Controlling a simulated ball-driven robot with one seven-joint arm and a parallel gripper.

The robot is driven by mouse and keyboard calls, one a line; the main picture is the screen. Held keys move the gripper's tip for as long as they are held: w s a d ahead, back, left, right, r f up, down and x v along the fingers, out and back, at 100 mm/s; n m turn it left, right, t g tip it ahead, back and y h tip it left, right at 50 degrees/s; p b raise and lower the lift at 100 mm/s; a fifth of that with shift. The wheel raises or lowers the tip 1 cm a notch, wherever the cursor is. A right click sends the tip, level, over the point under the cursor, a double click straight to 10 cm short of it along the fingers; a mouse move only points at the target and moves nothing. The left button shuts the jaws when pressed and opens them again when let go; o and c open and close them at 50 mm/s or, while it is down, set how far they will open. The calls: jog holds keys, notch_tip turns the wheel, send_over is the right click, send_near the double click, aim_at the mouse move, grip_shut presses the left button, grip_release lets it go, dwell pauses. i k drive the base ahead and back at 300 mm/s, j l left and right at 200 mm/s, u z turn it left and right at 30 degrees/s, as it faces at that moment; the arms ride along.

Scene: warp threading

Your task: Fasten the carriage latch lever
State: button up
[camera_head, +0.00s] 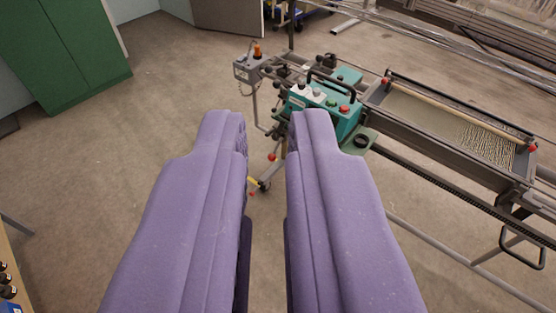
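The teal carriage box (345,122) stands on the machine frame beyond and right of my fingertips, with a black carrying handle, a grey-white top panel and a red button. A red ball knob (272,157) shows low at the box's left, seen through the gap between my fingers. I cannot tell whether it belongs to the carriage latch lever, or whether any latch is fastened. My gripper (267,122) has two purple padded fingers, open with nothing between them. Its right finger covers part of the box's lower left in the picture.
A long grey tray with a roller and threads (487,146) extends right along the machine's rails. A grey control box (250,66) with an orange lamp stands at the machine's left end. A green cabinet (62,50) is at upper left. Concrete floor (110,150) at left is clear.

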aim_at(280, 130)
jog(key=i+j+z, duration=0.1)
jog(key=i+z, duration=0.25)
jog(key=i, duration=0.15)
jog(key=i+j+z, duration=0.25)
jog(key=i+z, duration=0.15)
jog(key=i+j, duration=0.05)
